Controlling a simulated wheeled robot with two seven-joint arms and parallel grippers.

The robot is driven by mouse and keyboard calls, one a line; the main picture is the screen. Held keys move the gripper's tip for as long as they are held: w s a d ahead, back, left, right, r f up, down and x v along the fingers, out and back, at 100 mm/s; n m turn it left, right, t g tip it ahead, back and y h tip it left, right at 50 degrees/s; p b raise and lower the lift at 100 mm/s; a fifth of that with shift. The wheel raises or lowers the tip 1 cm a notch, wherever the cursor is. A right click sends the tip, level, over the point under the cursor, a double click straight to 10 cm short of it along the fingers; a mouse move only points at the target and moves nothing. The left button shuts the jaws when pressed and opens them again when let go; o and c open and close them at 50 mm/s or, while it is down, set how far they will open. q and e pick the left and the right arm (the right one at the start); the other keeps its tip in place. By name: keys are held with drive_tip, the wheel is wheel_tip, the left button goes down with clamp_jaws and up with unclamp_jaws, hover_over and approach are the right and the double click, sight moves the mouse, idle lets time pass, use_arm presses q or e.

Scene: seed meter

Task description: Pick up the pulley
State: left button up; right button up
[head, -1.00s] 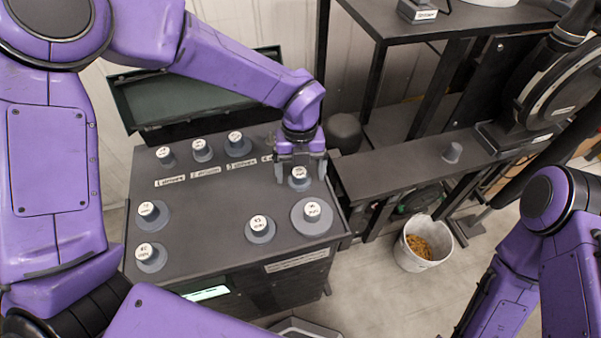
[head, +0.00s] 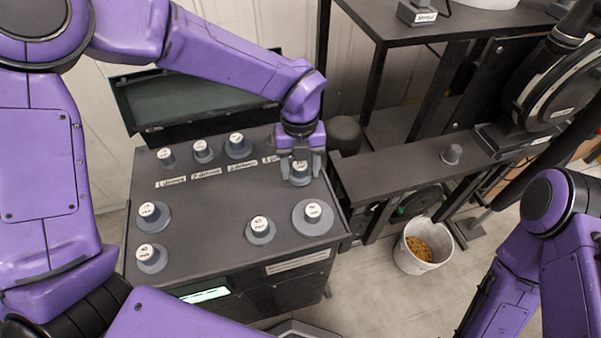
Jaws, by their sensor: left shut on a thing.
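Several grey pulleys with round white labelled tops stand on a dark bench top (head: 195,225). My left gripper (head: 300,172) points down at the back right of the bench, shut on one small pulley (head: 299,180), with a finger on each side of it. I cannot tell whether this pulley still touches the bench. A wide pulley (head: 313,215) stands just in front of it, and another pulley (head: 260,230) is to the left of that. My right gripper is out of view; only part of my right arm shows at the lower right.
More pulleys stand at the left (head: 153,214) and along the back (head: 238,146), behind a row of paper labels (head: 206,173). A dark beam (head: 400,175) carries a small grey knob (head: 451,154). A white bucket (head: 408,250) stands on the floor. The bench middle is clear.

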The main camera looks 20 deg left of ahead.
use_arm(q)
drive_tip(key=s+a+r+p, duration=0.1)
drive_tip(key=s+a+r, duration=0.2)
drive_tip(key=a+r, duration=0.3)
drive_tip(key=s+a+r+p, duration=0.1)
drive_tip(key=s+a+r, duration=0.2)
drive_tip(key=a+r, duration=0.3)
drive_tip(key=shift+a+r+p, duration=0.35)
drive_tip(key=shift+r+p, duration=0.05)
drive_tip(key=shift+r, duration=0.9)
